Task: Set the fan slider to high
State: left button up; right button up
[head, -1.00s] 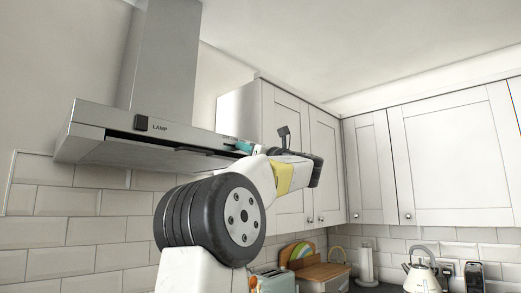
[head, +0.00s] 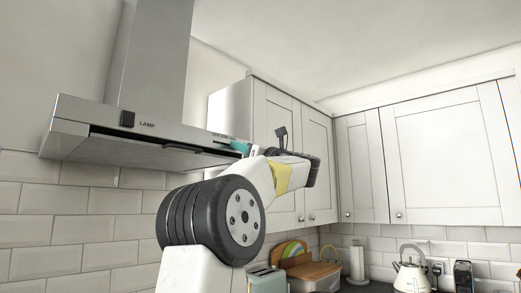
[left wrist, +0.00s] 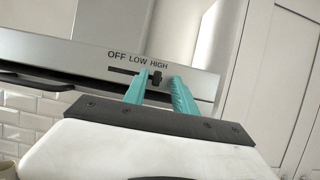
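The fan slider is a small dark knob (left wrist: 156,78) in a slot on the front of the steel hood (left wrist: 60,50), labelled OFF, LOW, HIGH. In the left wrist view the knob stands below the word HIGH. My left gripper (left wrist: 158,77) has two teal fingers, one on either side of the knob with a gap between them. Whether either finger touches the knob I cannot tell. In the head view my left gripper (head: 240,146) is at the right end of the hood front, and the knob is too small to make out. My right gripper is not in view.
A dark LAMP switch (head: 127,119) is on the left of the hood front. White wall cupboards (head: 290,150) stand close to the right of the hood and my arm. A toaster (head: 266,279) and a kettle (head: 412,272) are on the worktop below.

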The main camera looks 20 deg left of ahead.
pick_arm(q)
jog(key=v, duration=0.7)
jog(key=shift+d+f, duration=0.1)
jog(key=shift+f, duration=0.05)
jog(key=s+a+f+n+h, duration=0.1)
jog(key=s+f+n+h, duration=0.2)
jog(key=f, duration=0.5)
jog(key=s+a+f+n+g+h, duration=0.1)
jog(key=s+a+f+h, duration=0.15)
jog(key=f+h, duration=0.45)
jog(key=s+f+n+h, duration=0.15)
jog(key=s+f, duration=0.25)
jog(key=f, duration=0.6)
jog(key=s+d+f+n+h, duration=0.5)
jog(key=s+d+f+n, duration=0.3)
jog(key=f, duration=0.2)
jog(key=s+d+f+n+g+h, duration=0.1)
jog(key=s+d+f+n+h, duration=0.5)
jog(key=f, duration=0.5)
jog(key=s+d+n, duration=0.2)
jog(key=s+d, duration=0.1)
jog(key=shift+a+h, duration=0.1)
jog(key=shift+h, duration=0.15)
